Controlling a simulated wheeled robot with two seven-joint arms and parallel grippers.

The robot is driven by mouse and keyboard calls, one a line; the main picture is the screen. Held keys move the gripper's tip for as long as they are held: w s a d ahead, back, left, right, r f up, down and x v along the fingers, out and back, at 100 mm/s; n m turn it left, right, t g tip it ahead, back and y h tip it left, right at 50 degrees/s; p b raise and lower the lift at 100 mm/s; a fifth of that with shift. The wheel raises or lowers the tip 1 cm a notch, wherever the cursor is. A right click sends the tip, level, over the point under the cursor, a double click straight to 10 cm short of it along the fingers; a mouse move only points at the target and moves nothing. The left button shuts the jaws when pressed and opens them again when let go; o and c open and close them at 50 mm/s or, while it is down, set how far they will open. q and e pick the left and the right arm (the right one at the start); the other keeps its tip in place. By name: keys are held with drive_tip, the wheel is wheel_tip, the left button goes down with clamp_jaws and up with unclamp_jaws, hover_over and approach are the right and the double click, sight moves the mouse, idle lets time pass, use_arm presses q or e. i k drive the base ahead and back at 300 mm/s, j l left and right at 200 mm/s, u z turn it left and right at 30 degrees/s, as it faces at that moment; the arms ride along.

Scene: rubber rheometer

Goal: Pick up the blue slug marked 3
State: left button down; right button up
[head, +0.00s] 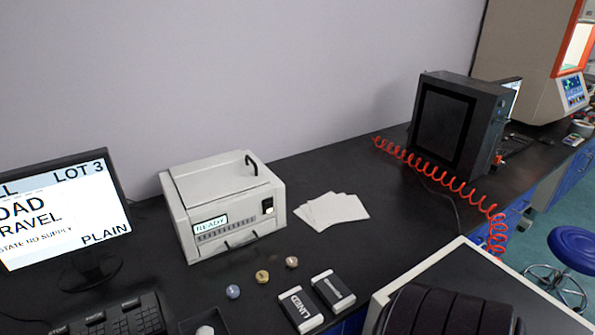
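A small blue slug (233,291) sits on the black bench in front of the white machine, left of two other small slugs. A yellow slug (262,276) and a tan slug (291,262) stand in a diagonal row with it, apart from each other. Any mark on the blue slug is too small to read. Neither of my grippers shows in the head view.
The white machine (222,207) reads READY. White sheets (333,209), two labelled boxes (301,310) (333,291), a monitor (62,208), a keyboard (112,319) and a dark tray (223,321) holding a pale round piece (205,330) surround the slugs. A red coiled hose (440,177) lies right.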

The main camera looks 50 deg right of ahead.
sight(232, 291)
drive_tip(key=z, duration=1.15)
